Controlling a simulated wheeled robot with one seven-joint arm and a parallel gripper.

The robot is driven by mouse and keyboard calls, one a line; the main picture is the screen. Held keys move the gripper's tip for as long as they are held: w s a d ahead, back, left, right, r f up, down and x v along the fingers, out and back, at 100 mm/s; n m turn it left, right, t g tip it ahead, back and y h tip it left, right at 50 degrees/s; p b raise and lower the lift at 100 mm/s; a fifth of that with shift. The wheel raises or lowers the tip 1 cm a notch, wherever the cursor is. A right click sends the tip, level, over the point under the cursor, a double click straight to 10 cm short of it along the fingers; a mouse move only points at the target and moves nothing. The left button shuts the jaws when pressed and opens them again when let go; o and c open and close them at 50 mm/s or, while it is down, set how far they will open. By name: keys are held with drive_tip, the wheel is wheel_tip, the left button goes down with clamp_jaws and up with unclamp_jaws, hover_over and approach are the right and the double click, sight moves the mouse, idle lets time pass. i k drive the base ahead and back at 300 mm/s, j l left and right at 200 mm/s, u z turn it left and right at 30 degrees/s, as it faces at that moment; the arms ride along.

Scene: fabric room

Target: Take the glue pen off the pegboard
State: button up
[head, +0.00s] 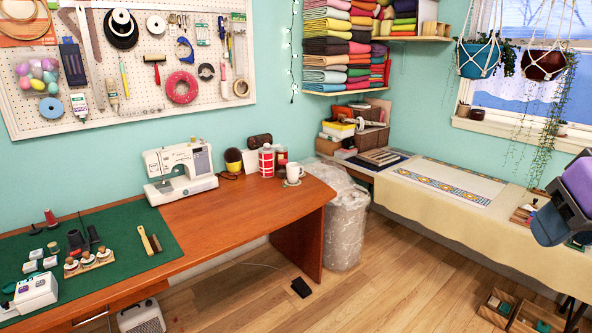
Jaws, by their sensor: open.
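The white pegboard (140,97) hangs on the teal wall at the upper left. Low on its left side hang a white tube with a green label (79,107), a slimmer white tube (112,92) and a thin yellow-green pen-like tool (124,79). They are too small for me to tell for sure which is the glue pen. Part of my arm, dark and purple, shows at the right edge, far from the pegboard. I see no gripper fingers.
A wooden desk (250,208) with a green cutting mat (125,225) and a white sewing machine (181,168) stands below the pegboard. A transparent bin (347,228) stands at its right. A cloth-covered table (430,208) lines the right. Open wooden floor (350,295) lies in front.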

sight(221, 20)
drive_tip(key=i+l, duration=0.1)
drive_tip(key=i, duration=0.8)
drive_tip(key=i+l, duration=0.1)
drive_tip(key=i, duration=0.85)
